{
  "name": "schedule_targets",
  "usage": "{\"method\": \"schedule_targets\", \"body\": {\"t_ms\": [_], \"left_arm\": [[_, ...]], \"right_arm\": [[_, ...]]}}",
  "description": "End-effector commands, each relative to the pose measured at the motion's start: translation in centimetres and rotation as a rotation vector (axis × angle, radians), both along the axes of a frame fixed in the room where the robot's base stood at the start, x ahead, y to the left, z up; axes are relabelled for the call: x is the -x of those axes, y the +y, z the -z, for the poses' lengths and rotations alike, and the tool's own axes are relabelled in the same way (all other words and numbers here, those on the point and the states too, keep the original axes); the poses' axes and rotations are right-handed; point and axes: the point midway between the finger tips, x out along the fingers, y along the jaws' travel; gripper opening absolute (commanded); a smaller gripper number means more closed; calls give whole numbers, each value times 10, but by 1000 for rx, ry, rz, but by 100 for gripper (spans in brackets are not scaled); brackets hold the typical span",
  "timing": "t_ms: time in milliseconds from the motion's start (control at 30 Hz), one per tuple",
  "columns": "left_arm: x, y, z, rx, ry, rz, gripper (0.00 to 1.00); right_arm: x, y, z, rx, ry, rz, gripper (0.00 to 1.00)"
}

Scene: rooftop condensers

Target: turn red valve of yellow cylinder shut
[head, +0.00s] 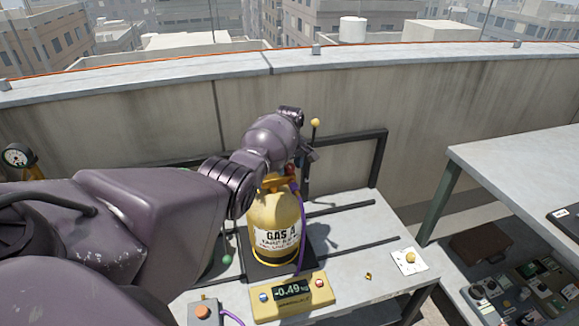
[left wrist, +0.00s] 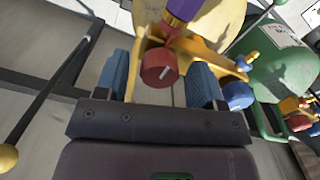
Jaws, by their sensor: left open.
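My left gripper (left wrist: 160,60) is open, with one blue finger on each side of the red valve and a visible gap to each. In the head view my left gripper (head: 302,156) is at the cylinder's top, its fingers mostly hidden.
A purple hose (head: 301,232) runs down the cylinder's right side. The scale display (head: 292,290) reads -0.49 kg. A green cylinder (left wrist: 282,82) with small valves and a blue knob (left wrist: 237,96) are to the right in the wrist view. A dark rail (head: 378,160) stands behind.

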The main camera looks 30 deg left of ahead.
Motion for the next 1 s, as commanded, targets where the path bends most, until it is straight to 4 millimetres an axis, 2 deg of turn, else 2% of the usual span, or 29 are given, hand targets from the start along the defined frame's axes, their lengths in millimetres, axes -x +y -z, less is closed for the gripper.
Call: {"method": "schedule_targets", "body": {"t_ms": [233, 500, 567, 800, 1000], "left_arm": [[0, 0, 0, 0, -1, 0, 61], [0, 0, 0, 0, -1, 0, 20], [0, 0, 0, 0, -1, 0, 13], [0, 0, -1, 0, -1, 23, 13], [-1, 0, -2, 1, -2, 112, 13]], "right_arm": [[-4, 0, -2, 0, -8, -2, 63], [-11, 2, -8, 0, -26, -6, 63], [-12, 2, -9, 0, -28, -7, 63], [-11, 2, -9, -1, -27, -5, 63], [-6, 1, -10, -2, -19, 0, 63]]}}
